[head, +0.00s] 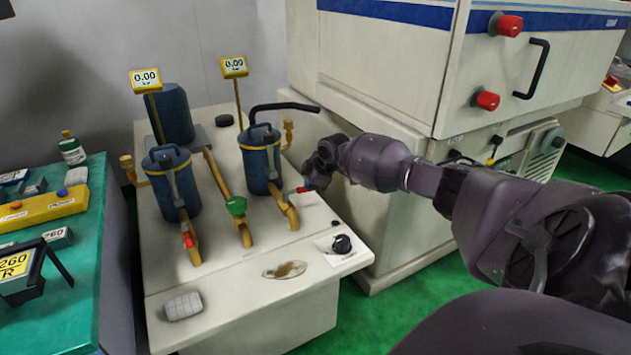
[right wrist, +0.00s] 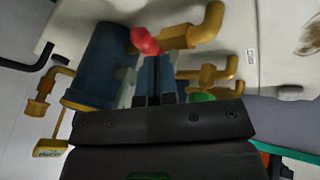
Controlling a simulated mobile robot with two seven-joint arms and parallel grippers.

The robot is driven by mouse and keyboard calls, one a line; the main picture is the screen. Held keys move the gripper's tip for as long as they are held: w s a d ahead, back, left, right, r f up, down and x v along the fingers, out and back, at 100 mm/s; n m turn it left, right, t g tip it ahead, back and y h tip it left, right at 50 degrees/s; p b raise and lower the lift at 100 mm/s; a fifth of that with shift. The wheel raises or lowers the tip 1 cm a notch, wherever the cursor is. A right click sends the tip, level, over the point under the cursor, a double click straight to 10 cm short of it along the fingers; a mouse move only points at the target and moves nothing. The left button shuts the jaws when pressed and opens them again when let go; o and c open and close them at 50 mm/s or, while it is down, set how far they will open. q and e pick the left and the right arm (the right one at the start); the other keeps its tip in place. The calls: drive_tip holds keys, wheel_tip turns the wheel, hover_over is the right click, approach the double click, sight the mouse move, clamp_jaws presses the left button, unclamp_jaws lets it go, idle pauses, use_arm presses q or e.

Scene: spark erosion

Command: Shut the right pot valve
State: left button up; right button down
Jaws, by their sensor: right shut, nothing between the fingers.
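The right pot (head: 262,165) is a blue cylinder with a yellow band on the white bench. A yellow pipe (head: 288,212) runs from its foot towards the front. The right pot valve's red handle (head: 304,190) sticks out to the right, across that pipe. My right gripper (head: 314,181) is beside the pot, close to the handle. In the right wrist view its fingers (right wrist: 154,70) are shut and empty, with the red handle (right wrist: 145,41) right at their tips. I cannot tell whether they touch. My left gripper is not in view.
The left pot (head: 172,185) has its own red valve handle (head: 188,240). A black knob (head: 341,244) is at the bench's front right. A large white machine (head: 385,70) stands behind my right arm.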

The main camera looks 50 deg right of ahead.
use_arm(q)
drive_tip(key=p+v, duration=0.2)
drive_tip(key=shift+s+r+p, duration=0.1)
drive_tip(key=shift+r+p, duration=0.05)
drive_tip(key=shift+p, duration=0.15)
use_arm(e)
drive_tip(key=v, duration=1.1)
drive_tip(key=shift+s+d, duration=0.25)
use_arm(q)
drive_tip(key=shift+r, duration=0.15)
use_arm(e)
drive_tip(key=shift+w, duration=0.1)
